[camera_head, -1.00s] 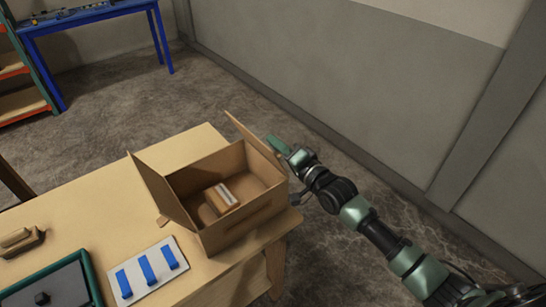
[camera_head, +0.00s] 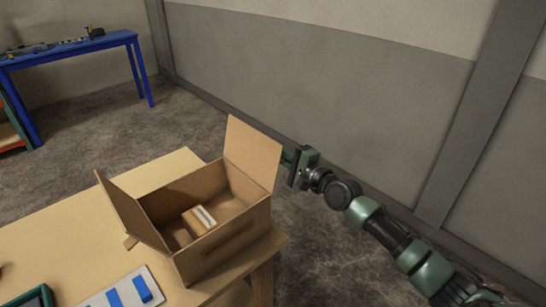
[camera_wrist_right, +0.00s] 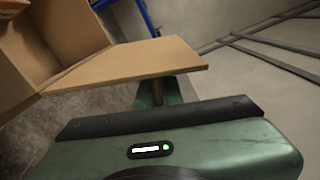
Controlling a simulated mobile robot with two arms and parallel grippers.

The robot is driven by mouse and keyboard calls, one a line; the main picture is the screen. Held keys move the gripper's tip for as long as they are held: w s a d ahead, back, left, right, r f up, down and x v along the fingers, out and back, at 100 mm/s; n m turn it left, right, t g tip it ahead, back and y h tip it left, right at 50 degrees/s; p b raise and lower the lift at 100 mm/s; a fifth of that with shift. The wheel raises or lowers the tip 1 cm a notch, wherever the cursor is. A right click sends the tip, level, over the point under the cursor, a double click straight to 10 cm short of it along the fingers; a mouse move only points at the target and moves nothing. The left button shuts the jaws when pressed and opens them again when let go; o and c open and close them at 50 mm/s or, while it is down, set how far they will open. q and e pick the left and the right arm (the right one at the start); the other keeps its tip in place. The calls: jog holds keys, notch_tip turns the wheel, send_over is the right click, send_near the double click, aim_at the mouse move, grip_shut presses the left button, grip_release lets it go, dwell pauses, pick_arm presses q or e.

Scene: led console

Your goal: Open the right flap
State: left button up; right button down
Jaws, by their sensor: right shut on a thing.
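The open-topped cardboard box (camera_head: 225,237) stands near the table's right end. Its right flap (camera_head: 253,152) stands up from the far right edge, its inner face showing. In the wrist view this flap (camera_wrist_right: 130,66) runs across in front of my right gripper (camera_wrist_right: 158,92). In the head view, my right gripper (camera_head: 289,160) is at the flap's outer side edge and is shut on it; the fingertips are partly hidden. The left flap (camera_head: 130,212) also stands up, leaning outward. My left gripper is not in view.
A small brown package (camera_head: 198,220) lies inside the box. A white plate with blue strips (camera_head: 125,292) lies on the table (camera_head: 60,255) in front. A grey wall (camera_head: 330,100) runs behind my right arm. A blue table (camera_head: 75,54) stands far left.

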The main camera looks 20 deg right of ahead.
jog(key=shift+d+f, duration=0.1)
jog(key=shift+d, duration=0.05)
dwell(0.3)
jog(key=c, duration=1.6)
grip_release()
jog(key=shift+o, duration=0.2)
jog(key=v, duration=0.7)
jog(key=shift+s+b, duration=0.35)
jog(key=shift+b, duration=0.05)
jog(key=shift+d, duration=0.15)
